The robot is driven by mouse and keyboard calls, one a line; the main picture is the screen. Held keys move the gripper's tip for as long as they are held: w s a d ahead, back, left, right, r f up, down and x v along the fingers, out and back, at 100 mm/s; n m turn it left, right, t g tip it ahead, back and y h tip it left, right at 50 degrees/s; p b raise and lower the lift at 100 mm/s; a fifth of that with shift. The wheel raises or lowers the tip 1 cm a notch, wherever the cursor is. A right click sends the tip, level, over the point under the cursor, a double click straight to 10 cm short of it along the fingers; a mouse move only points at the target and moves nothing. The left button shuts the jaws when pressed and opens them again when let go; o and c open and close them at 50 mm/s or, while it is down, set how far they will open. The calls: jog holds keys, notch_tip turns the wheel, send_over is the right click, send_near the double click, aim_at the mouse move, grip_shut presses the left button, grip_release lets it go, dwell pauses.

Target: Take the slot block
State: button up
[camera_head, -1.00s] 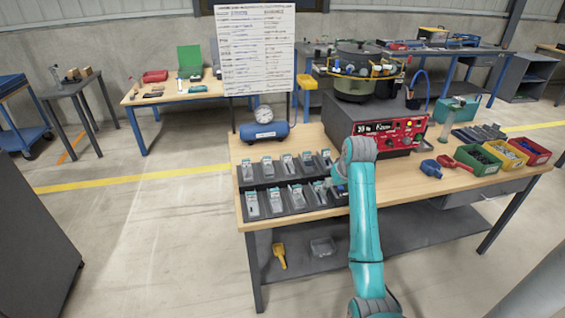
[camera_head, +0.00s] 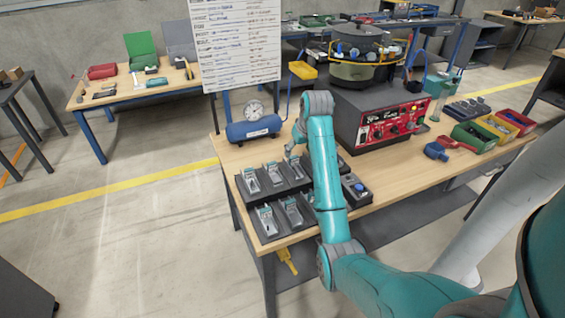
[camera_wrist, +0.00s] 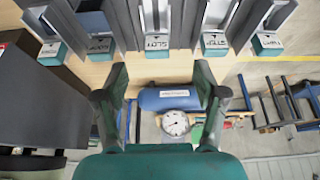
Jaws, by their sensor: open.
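In the wrist view several grey blocks with teal-and-white labelled ends sit in a row in dark tray slots. The middle one, whose label seems to read SLOT, I take as the slot block (camera_wrist: 157,46). My gripper (camera_wrist: 160,76) is open and empty, its two fingers spread just short of that labelled end, to either side of it. In the head view my gripper (camera_head: 292,152) hangs at the back row of the black tray (camera_head: 288,236). My arm hides part of the tray there, and I cannot tell which block there is the slot block.
A blue tank with a gauge (camera_head: 253,126) stands behind the tray, near my gripper. The red control box (camera_head: 390,122) with the bowl feeder (camera_head: 362,68) is to the right. Green (camera_head: 474,136), yellow and red bins stand at the right end.

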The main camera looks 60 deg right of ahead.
aim_at(295, 159)
jog(key=x, duration=0.5)
jog(key=shift+w, duration=0.1)
jog(key=shift+d+x, duration=0.15)
jog(key=shift+x, duration=1.2)
jog(key=shift+d+x, duration=0.15)
jog(key=shift+x, duration=1.2)
grip_shut()
